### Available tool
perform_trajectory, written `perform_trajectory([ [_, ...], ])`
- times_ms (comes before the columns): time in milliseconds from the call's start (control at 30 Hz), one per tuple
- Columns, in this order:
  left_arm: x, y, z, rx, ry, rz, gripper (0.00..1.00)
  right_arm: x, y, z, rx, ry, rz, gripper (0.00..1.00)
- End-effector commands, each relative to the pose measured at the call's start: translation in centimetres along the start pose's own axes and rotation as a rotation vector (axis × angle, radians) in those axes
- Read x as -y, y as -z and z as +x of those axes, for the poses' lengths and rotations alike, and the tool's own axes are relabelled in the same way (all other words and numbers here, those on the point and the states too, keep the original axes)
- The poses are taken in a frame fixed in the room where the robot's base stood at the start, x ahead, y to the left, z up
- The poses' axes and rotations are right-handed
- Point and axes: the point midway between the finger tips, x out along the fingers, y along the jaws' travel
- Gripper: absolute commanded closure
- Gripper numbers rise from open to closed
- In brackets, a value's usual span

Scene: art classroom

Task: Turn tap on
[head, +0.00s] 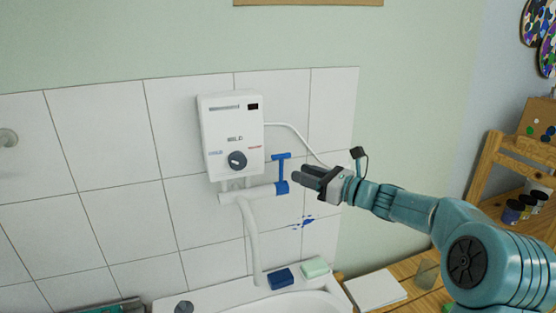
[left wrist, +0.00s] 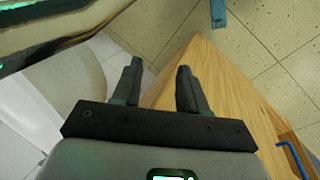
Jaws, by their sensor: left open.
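The tap (head: 250,192) is a white fitting under a white wall-mounted water heater (head: 230,120), with a long white spout pointing down to the sink. Its blue T-shaped handle (head: 282,170) stands upright at the fitting's right end. My right gripper (head: 298,177) is just right of the handle, its dark fingers pointing left toward it. A small gap shows between them, but depth is hard to judge. Whether its fingers are parted is unclear. My left gripper (left wrist: 160,68) is open and empty in the left wrist view, outside the head view.
A white sink (head: 305,303) stands below, with a blue sponge (head: 281,278) and a pale green soap (head: 315,267) on its rim. A wooden shelf (head: 490,165) with paint jars is at the right. White tiles cover the wall behind.

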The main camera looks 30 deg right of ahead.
Motion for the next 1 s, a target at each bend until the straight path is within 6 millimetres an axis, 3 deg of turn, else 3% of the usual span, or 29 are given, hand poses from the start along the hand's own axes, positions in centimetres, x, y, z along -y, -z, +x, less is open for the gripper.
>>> perform_trajectory([
  [100, -0.5, 0.0, -1.4, 0.000, 0.000, -0.001, 0.57, -0.2, -0.4, 3.0, 0.000, -0.004, 0.000, 0.64],
  [333, -1.0, -0.1, -2.7, 0.000, 0.000, 0.000, 0.57, -0.1, -0.2, 7.2, 0.000, -0.002, 0.001, 0.64],
  [500, -1.1, -0.1, -2.9, 0.000, 0.000, 0.000, 0.57, -0.2, -0.1, 8.4, 0.001, -0.002, -0.001, 0.64],
  [767, -1.0, -0.1, -2.9, 0.000, 0.000, 0.000, 0.57, -0.1, 0.0, 8.6, 0.000, 0.000, -0.001, 0.64],
  [900, -1.0, -0.1, -2.9, 0.000, 0.000, 0.000, 0.57, -0.1, 0.0, 8.6, 0.000, 0.000, -0.001, 1.00],
  [1000, -1.0, -0.1, -2.9, 0.000, 0.000, 0.000, 0.57, -0.1, 0.0, 8.6, 0.000, 0.000, -0.001, 1.00],
])
